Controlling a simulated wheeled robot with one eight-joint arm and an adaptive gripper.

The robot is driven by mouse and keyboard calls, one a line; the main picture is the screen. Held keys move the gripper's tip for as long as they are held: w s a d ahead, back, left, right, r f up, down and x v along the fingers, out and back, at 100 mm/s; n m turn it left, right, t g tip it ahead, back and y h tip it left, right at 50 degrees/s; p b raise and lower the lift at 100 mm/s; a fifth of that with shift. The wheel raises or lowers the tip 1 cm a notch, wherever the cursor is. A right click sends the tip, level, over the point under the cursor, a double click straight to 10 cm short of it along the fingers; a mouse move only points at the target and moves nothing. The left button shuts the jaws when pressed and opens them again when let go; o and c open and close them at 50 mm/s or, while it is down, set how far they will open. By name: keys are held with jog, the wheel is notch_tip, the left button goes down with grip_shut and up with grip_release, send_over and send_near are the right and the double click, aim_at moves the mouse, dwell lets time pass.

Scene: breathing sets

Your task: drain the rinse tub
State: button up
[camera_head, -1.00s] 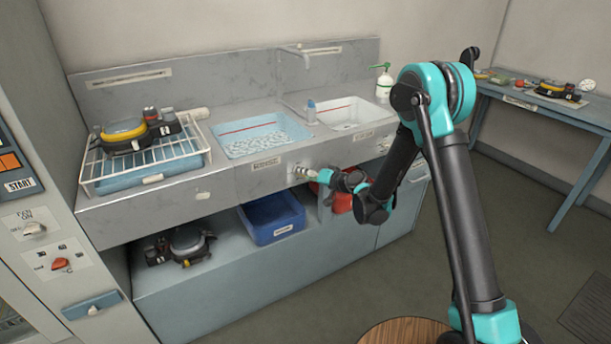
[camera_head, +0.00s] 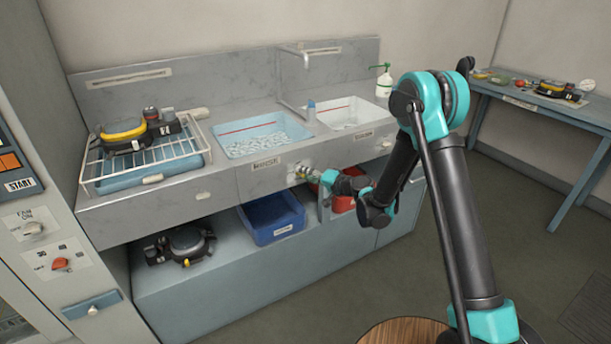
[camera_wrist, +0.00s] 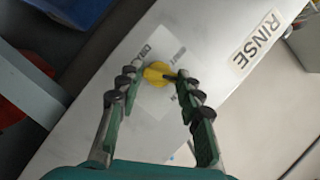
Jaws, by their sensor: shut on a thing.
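The rinse tub (camera_head: 223,147) is a light blue basin set in the grey counter, with a red line on its inner wall and pale foamy water in it. The RINSE label (camera_head: 266,163) is on the counter front below it and also shows in the wrist view (camera_wrist: 257,40). A yellow knob (camera_wrist: 157,72) on the panel lies between the fingertips of my gripper (camera_wrist: 156,77), which is shut on it. In the head view my gripper (camera_head: 309,175) is at the counter front, right of the label, and mostly hides the knob.
A blue bin (camera_head: 272,220) and a red container (camera_head: 342,203) are below the counter, near my gripper. A second, white basin (camera_head: 372,117) is to the right. A wire rack (camera_head: 110,178) holds a mask at left.

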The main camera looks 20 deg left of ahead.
jog(key=shift+m, duration=0.5)
jog(key=o, duration=1.2)
jog(key=shift+c, duration=0.2)
notch_tip(320, 180, up, 9)
jog(key=shift+s+f, duration=0.1)
jog(key=shift+r, duration=0.6)
